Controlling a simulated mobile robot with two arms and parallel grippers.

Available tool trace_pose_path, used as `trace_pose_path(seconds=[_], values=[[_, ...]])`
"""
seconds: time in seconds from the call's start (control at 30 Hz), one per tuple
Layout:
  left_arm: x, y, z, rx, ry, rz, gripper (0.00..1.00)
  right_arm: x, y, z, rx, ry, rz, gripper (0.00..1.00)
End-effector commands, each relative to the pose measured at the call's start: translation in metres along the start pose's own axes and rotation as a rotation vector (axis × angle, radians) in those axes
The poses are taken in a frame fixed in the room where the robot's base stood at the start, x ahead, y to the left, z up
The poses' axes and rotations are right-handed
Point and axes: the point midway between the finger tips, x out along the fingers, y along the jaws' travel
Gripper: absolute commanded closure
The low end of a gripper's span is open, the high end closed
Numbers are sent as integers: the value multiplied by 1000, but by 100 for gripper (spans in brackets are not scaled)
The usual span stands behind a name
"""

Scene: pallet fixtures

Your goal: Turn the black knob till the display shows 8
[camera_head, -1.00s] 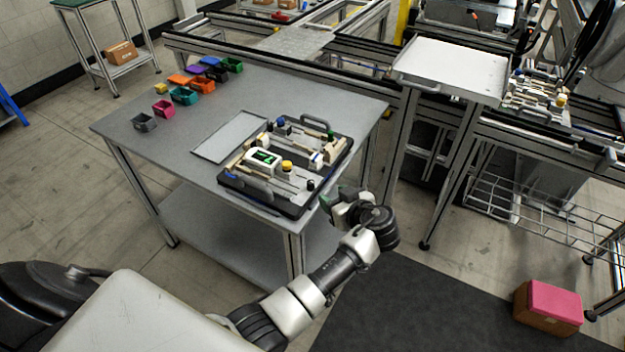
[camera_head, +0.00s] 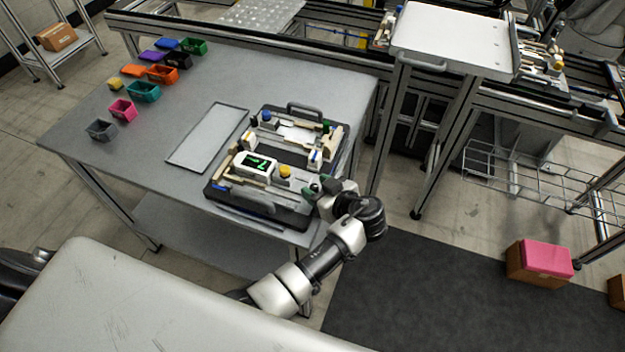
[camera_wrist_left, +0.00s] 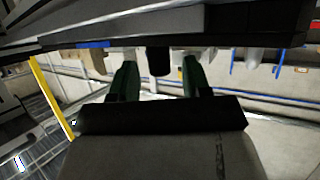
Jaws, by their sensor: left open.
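The panel board (camera_head: 222,196) lies on the grey table. It bears a white box with a dark display (camera_head: 256,162); the green mark on it is too small to read. A yellow-topped knob (camera_head: 285,170) stands right of the display. My left gripper (camera_head: 314,187) is at the board's front right corner and hides the black knob in the head view. In the left wrist view, the black knob (camera_wrist_left: 158,62) shows between the two open green fingertips (camera_wrist_left: 159,75), with gaps visible on both sides. My right gripper is not in view.
A flat grey tray (camera_head: 208,138) lies left of the board. Several small coloured bins, such as the teal one (camera_head: 144,92), stand at the table's far left. A white raised shelf (camera_head: 452,42) stands to the right. Bare table lies between bins and tray.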

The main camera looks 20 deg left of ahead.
Motion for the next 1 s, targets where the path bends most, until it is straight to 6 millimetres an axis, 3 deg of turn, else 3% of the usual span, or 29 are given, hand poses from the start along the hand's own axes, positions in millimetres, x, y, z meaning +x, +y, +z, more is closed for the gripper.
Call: trace_pose_path(seconds=[0.2,0.53,0.67,1.0], values=[[0,0,0,0,0,0,52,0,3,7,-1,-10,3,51],[0,0,0,0,0,0,100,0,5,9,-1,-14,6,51],[1,-1,0,7,-1,18,100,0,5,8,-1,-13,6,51],[2,-6,0,119,-1,292,100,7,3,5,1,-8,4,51]])
